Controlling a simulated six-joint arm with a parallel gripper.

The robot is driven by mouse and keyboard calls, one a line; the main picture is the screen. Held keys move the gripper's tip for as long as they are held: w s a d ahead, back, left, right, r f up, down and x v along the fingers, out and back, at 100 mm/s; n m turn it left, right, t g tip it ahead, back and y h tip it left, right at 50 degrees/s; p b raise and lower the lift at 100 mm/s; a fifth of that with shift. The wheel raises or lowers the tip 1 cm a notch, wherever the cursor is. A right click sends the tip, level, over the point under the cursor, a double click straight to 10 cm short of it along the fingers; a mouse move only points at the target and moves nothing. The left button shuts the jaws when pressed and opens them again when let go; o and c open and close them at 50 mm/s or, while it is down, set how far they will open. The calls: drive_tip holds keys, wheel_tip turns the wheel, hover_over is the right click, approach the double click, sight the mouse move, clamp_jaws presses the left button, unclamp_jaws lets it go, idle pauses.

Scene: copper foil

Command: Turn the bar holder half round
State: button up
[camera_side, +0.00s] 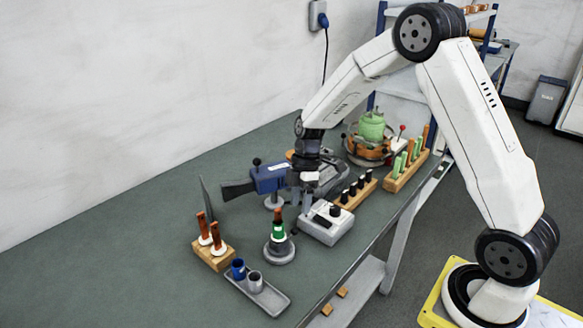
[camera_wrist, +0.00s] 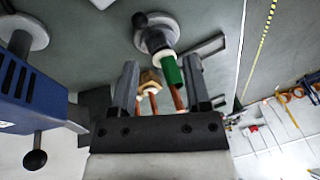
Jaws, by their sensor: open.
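What looks like the bar holder, a round grey stand (camera_side: 279,250) with a green sleeve (camera_side: 278,230) and an upright copper bar (camera_side: 278,214), stands on the bench. In the wrist view its grey base (camera_wrist: 166,28), with a black knob on it, lies beyond my fingers, and its green sleeve (camera_wrist: 173,73) shows near the right finger. My gripper (camera_wrist: 160,63) is open, with nothing seen clamped in it.
A blue device (camera_side: 269,178) stands close left of my wrist. A wooden block (camera_side: 213,256) with copper bars and a tray (camera_side: 269,299) with two cups are near the stand. A grey box (camera_side: 327,228) and wooden racks (camera_side: 406,172) are right. The bench's far left is clear.

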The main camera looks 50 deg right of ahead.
sight(292, 230)
drive_tip(key=w+n, duration=0.1)
drive_tip(key=w+d+f+n+y, duration=0.1)
drive_tip(key=n, duration=0.1)
drive_tip(key=shift+w+f+g, duration=0.2)
drive_tip(key=shift+g, duration=0.1)
drive_tip(key=shift+f, duration=0.1)
drive_tip(key=shift+x, duration=3.8)
drive_tip(key=shift+a, duration=0.1)
clamp_jaws()
